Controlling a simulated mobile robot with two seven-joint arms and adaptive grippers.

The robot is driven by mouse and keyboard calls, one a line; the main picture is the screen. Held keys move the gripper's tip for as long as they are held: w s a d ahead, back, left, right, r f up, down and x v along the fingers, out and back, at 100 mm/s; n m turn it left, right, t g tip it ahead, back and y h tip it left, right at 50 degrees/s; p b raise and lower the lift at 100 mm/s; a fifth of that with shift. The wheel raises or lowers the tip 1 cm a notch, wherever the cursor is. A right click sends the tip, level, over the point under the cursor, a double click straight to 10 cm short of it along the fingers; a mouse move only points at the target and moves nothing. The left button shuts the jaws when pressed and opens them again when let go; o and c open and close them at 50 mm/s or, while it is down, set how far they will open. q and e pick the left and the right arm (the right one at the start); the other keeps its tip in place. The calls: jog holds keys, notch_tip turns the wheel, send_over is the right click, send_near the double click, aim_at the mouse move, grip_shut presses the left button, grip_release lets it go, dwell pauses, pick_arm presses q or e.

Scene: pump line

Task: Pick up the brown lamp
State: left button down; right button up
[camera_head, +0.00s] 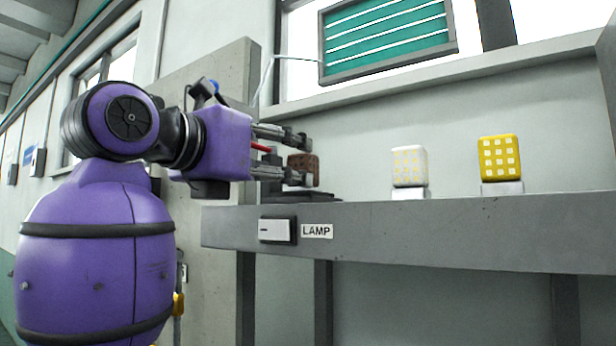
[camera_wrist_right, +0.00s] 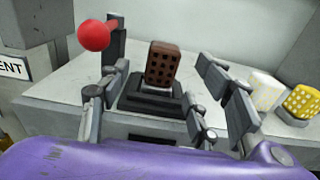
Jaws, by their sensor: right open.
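The brown lamp (camera_head: 304,166) is a small block with a grid of dark squares, upright on a stepped black base on the grey shelf. In the wrist view the brown lamp (camera_wrist_right: 162,64) stands between and beyond my open fingers, with a gap on each side. My right gripper (camera_head: 302,157) is open and reaches level toward the lamp from the left; its fingers partly hide the lamp in the head view. The right gripper (camera_wrist_right: 160,90) also fills the front of the wrist view, with nothing held. My left gripper is not in view.
A white lamp (camera_head: 409,166) and a yellow lamp (camera_head: 499,158) stand on small bases to the right on the grey shelf (camera_head: 450,235). A red ball-topped lever (camera_wrist_right: 94,36) stands left of the brown lamp. A LAMP label (camera_head: 317,231) and a switch (camera_head: 277,230) are on the shelf front.

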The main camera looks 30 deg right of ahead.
aim_at(296, 167)
jog(key=x, duration=0.4)
jog(key=p+x, duration=0.1)
jog(key=shift+s+d+r, duration=0.1)
jog(key=shift+d, duration=0.4)
jog(key=shift+w+d, duration=0.25)
jog(key=shift+d, duration=0.15)
jog(key=shift+a, duration=0.1)
jog(key=shift+c, duration=0.2)
jog(key=c, duration=1.3)
jog(key=shift+o, duration=0.2)
